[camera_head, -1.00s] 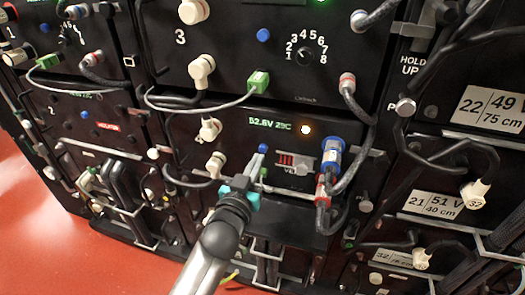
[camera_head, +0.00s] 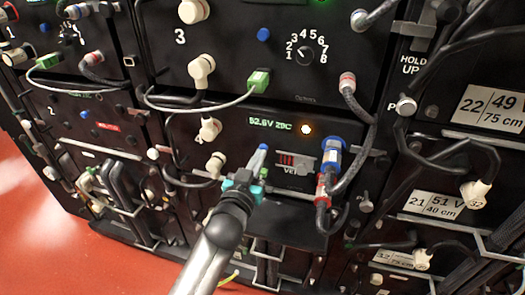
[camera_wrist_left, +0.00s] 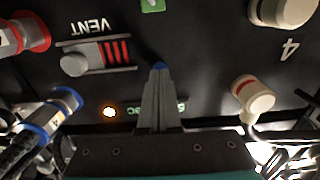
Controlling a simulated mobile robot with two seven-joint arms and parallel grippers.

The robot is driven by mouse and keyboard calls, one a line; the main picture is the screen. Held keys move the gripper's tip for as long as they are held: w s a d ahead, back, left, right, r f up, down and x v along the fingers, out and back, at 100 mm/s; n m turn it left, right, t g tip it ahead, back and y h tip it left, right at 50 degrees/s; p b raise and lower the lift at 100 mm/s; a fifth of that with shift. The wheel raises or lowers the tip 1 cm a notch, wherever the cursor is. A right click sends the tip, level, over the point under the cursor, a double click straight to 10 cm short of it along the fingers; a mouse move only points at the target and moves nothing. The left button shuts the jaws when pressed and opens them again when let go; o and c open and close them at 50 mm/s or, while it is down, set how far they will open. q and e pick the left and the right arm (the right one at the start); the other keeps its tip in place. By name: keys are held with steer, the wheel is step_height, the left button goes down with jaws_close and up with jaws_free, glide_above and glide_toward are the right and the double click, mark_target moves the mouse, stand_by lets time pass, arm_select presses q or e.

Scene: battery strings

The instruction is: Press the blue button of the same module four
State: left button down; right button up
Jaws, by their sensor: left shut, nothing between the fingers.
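Module four is a black panel with a green display (camera_head: 270,124) reading about 52.6V 29C and a lit round lamp (camera_head: 306,129). Its blue button (camera_head: 263,147) shows just past the fingertips of my left gripper (camera_head: 257,160). In the left wrist view the panel is upside down, with a "4" label (camera_wrist_left: 289,50). There the blue button (camera_wrist_left: 159,65) peeks out beyond the tip of my shut, empty left gripper (camera_wrist_left: 157,76), which covers most of it. I cannot tell whether the tip touches it. My right gripper is not in view.
A VENT slider (camera_head: 295,162), a blue plug (camera_head: 331,154) and a red plug (camera_head: 324,187) sit right of the fingers. White connectors (camera_head: 209,130) are on the left. Module three above has its own blue button (camera_head: 263,34). Cables loop around the panel.

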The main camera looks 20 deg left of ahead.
arm_select(q)
steer(key=shift+w, duration=0.45)
steer(key=s+p, duration=0.3)
steer(key=s, duration=0.5)
steer(key=shift+a, duration=0.15)
stand_by(0.4)
